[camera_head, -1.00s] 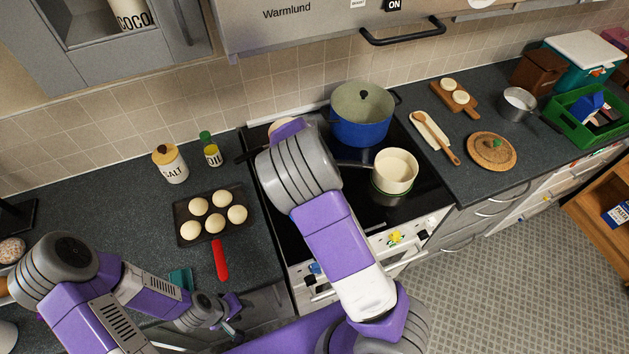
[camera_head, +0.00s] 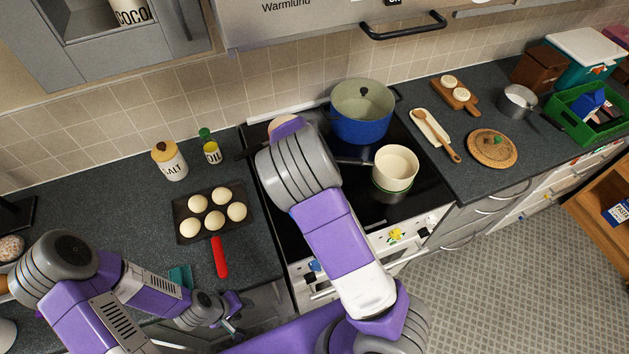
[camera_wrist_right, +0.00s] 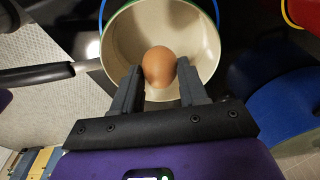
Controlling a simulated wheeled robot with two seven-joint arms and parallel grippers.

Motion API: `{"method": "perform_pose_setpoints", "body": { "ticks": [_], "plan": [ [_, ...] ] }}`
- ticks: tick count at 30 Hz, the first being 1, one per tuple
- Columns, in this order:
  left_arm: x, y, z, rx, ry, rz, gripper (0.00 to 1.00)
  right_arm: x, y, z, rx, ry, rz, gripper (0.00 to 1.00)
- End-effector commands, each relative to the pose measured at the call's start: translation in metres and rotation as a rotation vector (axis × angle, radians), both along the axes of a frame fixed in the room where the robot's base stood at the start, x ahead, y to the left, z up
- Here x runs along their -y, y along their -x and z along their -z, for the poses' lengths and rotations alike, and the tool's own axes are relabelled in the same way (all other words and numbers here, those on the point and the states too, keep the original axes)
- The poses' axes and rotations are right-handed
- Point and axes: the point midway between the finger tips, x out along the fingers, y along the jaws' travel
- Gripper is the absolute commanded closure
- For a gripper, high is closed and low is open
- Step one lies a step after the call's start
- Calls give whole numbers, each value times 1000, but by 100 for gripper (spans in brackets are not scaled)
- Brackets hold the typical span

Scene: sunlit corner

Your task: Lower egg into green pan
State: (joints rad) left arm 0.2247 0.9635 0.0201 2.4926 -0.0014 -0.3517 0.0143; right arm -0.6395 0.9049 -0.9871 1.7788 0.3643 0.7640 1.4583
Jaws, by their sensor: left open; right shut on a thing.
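The brown egg (camera_wrist_right: 159,66) is between the two fingers of my right gripper (camera_wrist_right: 160,88) in the right wrist view. They are shut on it, over a round pan (camera_wrist_right: 128,38) with a cream inside. Green and blue edges show around the pan's outside, and a dark handle points left. I cannot tell the egg's height above the pan floor. In the head view my right arm hides this gripper and the egg. A cream pot (camera_head: 396,167) with green (camera_head: 393,195) beneath it stands on the stove. My left gripper (camera_head: 236,322) is open and empty near the counter's front edge.
A large blue pot (camera_head: 361,118) stands at the back of the stove.

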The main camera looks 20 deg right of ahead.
Motion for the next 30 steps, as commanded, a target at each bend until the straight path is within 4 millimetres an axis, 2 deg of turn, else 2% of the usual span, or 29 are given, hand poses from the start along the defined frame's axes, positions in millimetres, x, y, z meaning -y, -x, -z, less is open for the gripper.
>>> {"method": "perform_pose_setpoints", "body": {
  "ticks": [30],
  "plan": [
    [-1, 0, 12, -2, -2, -4, 57, 0, 0, 17, 0, 0, 1, 68]
  ]
}}
